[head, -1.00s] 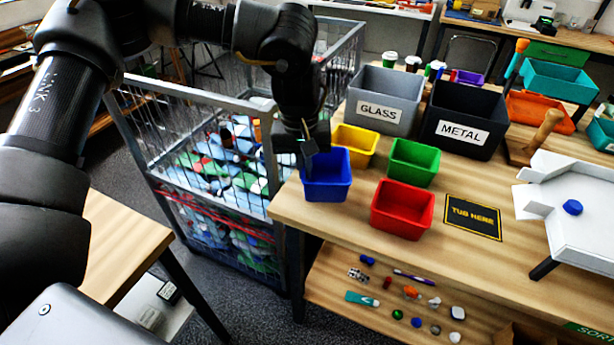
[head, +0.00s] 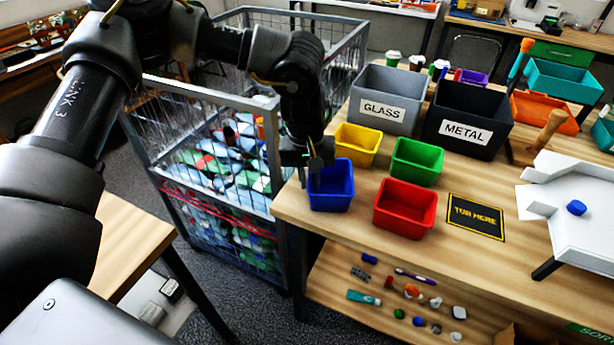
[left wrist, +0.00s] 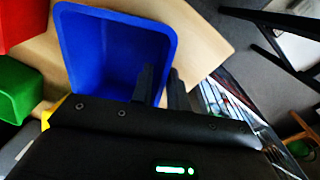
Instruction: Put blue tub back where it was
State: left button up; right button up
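The blue tub (head: 331,192) is upright at the table's left end, left of the red tub (head: 405,208) and in front of the yellow tub (head: 358,144). I cannot tell whether its base touches the table. My left gripper (head: 317,168) points down at the tub's left wall. In the left wrist view the fingers (left wrist: 162,88) straddle the rim of the blue tub (left wrist: 115,50), one inside and one outside, close on the wall. The blue tub looks empty. A black mat marked "TUB HERE" (head: 475,216) lies bare on the table. My right gripper is not in view.
The green tub (head: 417,162) stands behind the red one. Grey GLASS (head: 384,111) and black METAL (head: 464,131) bins stand behind. A wire cage of bottles (head: 215,165) is left of the table. Small items lie on the lower shelf (head: 380,315). A white tray (head: 575,235) is at right.

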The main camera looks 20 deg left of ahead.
pick_arm(q)
jog(key=shift+o, duration=0.5)
jog(key=shift+f, duration=0.3)
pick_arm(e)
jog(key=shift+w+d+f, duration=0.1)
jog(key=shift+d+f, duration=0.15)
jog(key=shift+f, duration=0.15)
pick_arm(q)
jog(key=shift+r, duration=0.35)
notch_tip(320, 180, up, 12)
jog(key=p, duration=0.1)
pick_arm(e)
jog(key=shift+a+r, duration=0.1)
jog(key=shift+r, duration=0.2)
pick_arm(q)
jog(key=shift+r+p, duration=0.1)
jog(key=shift+p, duration=0.2)
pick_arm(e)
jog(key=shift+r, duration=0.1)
